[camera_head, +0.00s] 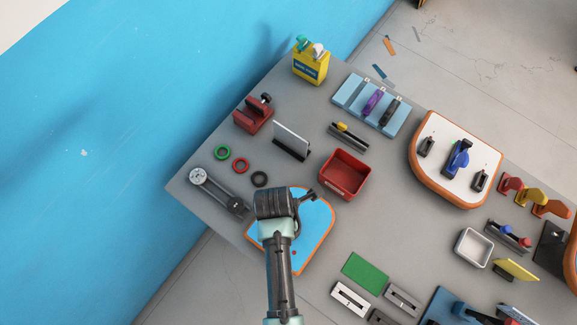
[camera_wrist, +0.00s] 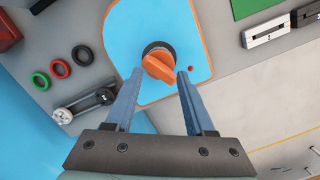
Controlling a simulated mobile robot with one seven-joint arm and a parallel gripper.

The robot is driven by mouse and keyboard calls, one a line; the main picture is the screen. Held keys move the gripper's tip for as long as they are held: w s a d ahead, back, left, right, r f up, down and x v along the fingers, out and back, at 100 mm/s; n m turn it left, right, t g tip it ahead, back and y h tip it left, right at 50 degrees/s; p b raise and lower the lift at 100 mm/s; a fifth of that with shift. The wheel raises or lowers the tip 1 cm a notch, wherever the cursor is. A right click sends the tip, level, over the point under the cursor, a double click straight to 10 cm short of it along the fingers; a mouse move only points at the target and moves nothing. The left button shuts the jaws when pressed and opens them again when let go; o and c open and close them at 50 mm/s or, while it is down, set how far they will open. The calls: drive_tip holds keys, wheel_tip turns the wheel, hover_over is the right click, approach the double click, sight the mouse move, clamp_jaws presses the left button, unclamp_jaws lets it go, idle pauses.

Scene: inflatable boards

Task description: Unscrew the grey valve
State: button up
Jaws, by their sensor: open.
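A blue board with an orange rim (camera_head: 315,232) lies on the grey table, partly hidden by my arm in the head view. In the wrist view the board (camera_wrist: 125,42) carries one valve: an orange handle (camera_wrist: 159,67) on a round dark grey base (camera_wrist: 150,50). I see no all-grey valve on it. My gripper (camera_wrist: 160,74) is open, its two blue-grey fingers pointing at the board. The orange handle appears between the fingertips, one on each side, with gaps visible. Whether the tips are level with the handle I cannot tell. The valve is hidden in the head view.
Green, red and black rings (camera_head: 240,165) and a dark bar with a round dial (camera_head: 218,190) lie left of the board. A red bin (camera_head: 345,174) stands behind it. A green plate (camera_head: 365,272) and slotted grey blocks (camera_head: 350,299) lie to the right.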

drive_tip(key=m, duration=0.4)
drive_tip(key=shift+g, duration=0.3)
drive_tip(key=shift+m, duration=2)
drive_tip(key=m, duration=0.4)
drive_tip(key=shift+g, duration=0.4)
